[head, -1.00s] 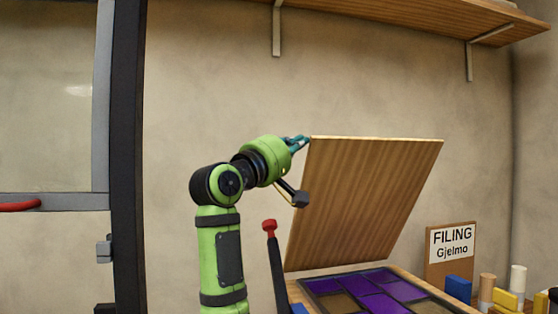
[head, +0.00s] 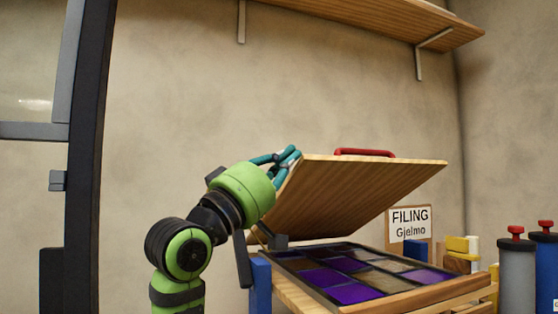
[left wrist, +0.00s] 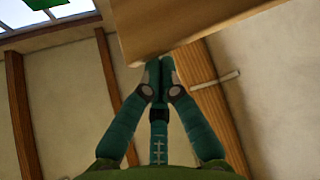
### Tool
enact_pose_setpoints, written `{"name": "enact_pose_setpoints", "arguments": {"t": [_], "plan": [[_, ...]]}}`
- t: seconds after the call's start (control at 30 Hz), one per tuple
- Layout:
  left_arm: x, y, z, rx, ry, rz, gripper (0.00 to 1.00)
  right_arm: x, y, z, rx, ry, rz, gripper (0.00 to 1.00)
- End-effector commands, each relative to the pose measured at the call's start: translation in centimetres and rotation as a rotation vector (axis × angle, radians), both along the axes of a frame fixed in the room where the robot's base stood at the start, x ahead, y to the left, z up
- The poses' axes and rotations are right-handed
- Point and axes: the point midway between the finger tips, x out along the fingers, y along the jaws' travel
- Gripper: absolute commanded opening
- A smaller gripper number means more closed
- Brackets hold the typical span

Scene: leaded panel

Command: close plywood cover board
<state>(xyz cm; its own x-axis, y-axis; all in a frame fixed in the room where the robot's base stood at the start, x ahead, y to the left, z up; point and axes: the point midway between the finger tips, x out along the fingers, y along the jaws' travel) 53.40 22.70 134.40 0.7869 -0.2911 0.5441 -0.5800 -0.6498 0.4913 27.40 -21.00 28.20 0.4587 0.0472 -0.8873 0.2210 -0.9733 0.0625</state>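The plywood cover board (head: 355,188) stands tilted open above a leaded panel of purple and clear panes (head: 350,268). A red handle (head: 365,152) shows over its top edge. My left gripper (head: 292,155) is at the board's upper left corner. In the left wrist view, its teal fingers (left wrist: 158,68) are closed together, with their tips at the edge of the board (left wrist: 185,25). I cannot tell from this whether they press on the board or just touch it. My right gripper is not in view.
A sign reading FILING (head: 409,224) stands behind the panel. A blue block (head: 261,285) stands at the panel's left. A wooden shelf (head: 390,20) is on the wall above.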

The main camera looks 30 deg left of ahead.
Motion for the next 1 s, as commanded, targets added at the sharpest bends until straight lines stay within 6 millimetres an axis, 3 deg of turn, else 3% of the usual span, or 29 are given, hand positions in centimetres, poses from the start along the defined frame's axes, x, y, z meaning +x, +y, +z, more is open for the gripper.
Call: {"name": "enact_pose_setpoints", "arguments": {"t": [0.03, 0.17, 0.53, 0.7, 1.0], "plan": [[-0.2, -0.4, -1.6, 0.017, -0.009, 0.000, 0.00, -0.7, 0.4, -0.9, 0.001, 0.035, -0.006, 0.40], [-0.8, -1.1, -3.4, 0.055, -0.044, -0.001, 0.00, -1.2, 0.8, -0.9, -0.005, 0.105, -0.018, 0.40], [-2.3, -2.7, -8.3, 0.157, -0.135, 0.001, 0.00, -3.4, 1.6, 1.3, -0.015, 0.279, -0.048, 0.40], [-2.7, -3.2, -10.3, 0.197, -0.171, 0.001, 0.00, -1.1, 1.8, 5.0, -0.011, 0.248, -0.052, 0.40], [-3.3, -3.7, -13.5, 0.259, -0.228, 0.001, 0.00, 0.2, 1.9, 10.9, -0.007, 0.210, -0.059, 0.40]]}}
